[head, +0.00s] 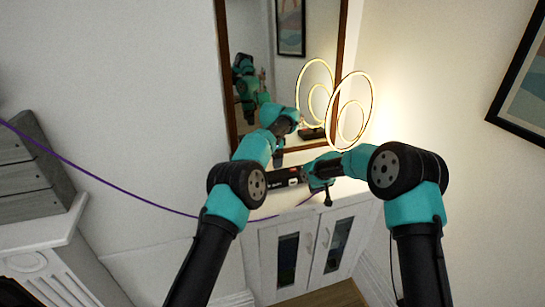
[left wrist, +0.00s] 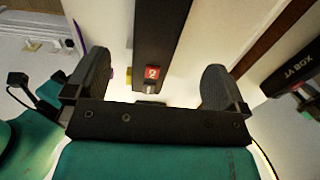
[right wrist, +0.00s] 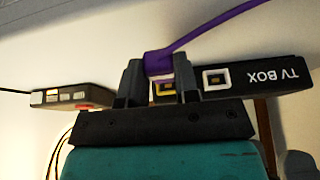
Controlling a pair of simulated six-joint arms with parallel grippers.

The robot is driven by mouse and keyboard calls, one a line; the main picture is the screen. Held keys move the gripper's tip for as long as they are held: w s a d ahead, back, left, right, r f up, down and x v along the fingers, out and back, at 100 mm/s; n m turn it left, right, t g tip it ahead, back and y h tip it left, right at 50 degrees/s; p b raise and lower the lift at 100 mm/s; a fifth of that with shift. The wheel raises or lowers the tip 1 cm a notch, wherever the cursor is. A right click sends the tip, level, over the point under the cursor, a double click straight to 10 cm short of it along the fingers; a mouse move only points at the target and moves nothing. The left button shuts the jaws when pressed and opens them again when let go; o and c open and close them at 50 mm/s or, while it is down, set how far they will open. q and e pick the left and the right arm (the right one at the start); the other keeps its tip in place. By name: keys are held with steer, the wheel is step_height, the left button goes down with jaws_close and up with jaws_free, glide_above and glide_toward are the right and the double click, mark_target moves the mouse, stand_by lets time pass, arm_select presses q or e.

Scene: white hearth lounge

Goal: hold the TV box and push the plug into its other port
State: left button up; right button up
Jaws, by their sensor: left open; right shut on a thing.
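The black TV box (right wrist: 262,76) lies in front of the mirror in the head view (head: 284,179). In the right wrist view it has a white-framed port (right wrist: 217,80) and a yellow-framed port (right wrist: 166,89). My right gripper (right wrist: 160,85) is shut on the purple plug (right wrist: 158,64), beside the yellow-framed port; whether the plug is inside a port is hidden. My left gripper (left wrist: 150,85) is open, above the box in the head view (head: 278,160). Between its fingers is a dark box end with a red "2" label (left wrist: 152,72), not touched by either finger.
The purple cable (head: 110,185) runs in from the left. A white cabinet (head: 310,245) stands below, with a gold ring lamp (head: 372,105) on top. The mirror's wooden frame (head: 222,80) rises close behind. A second dark device (right wrist: 70,96), perhaps a reflection, shows left of the right gripper.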

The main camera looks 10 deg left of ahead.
mark_target(273, 175)
arm_select(q)
steer(key=shift+a, duration=0.15)
stand_by(0.3)
step_height(273, 175, down, 12)
steer(key=shift+r, duration=0.1)
stand_by(0.5)
steer(key=shift+c, duration=0.3)
steer(key=c, duration=1.2)
steer(key=shift+o, duration=0.2)
arm_select(e)
steer(key=shift+w, duration=0.1)
steer(key=shift+w+a, duration=0.25)
steer(key=shift+w, duration=0.2)
steer(key=shift+w+a, duration=0.2)
steer(key=shift+w, duration=0.25)
steer(key=shift+w+a, duration=0.4)
steer(key=shift+w, duration=0.4)
stand_by(1.4)
